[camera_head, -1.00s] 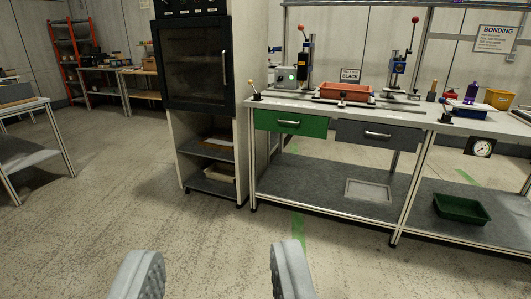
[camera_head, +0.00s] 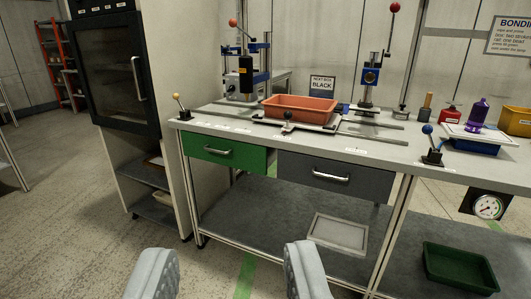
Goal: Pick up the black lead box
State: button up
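My gripper (camera_head: 228,272) is open and empty, with its two grey fingers apart at the bottom of the view, over the floor in front of the bench. I cannot pick out a black lead box with certainty. A black block-like part with a yellow mark (camera_head: 246,72) shows at the left lever press (camera_head: 265,65) on the bench; I cannot tell what it is.
The bench (camera_head: 385,150) has a green drawer (camera_head: 222,152) and a grey drawer (camera_head: 328,173), both shut. A dark-fronted cabinet (camera_head: 110,70) stands left. A pale tray (camera_head: 340,232) and a green bin (camera_head: 458,267) lie on the lower shelf. The floor (camera_head: 60,240) at left is clear.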

aim_at(340, 107)
jog(key=i+l, duration=0.2)
jog(key=l, duration=0.2)
jog(key=i+l, duration=0.15)
jog(key=l, duration=0.25)
jog(key=i+l, duration=0.2)
jog(key=l, duration=0.2)
jog(key=i+l, duration=0.15)
jog(key=l, duration=0.25)
jog(key=i+l, duration=0.2)
jog(key=l, duration=0.15)
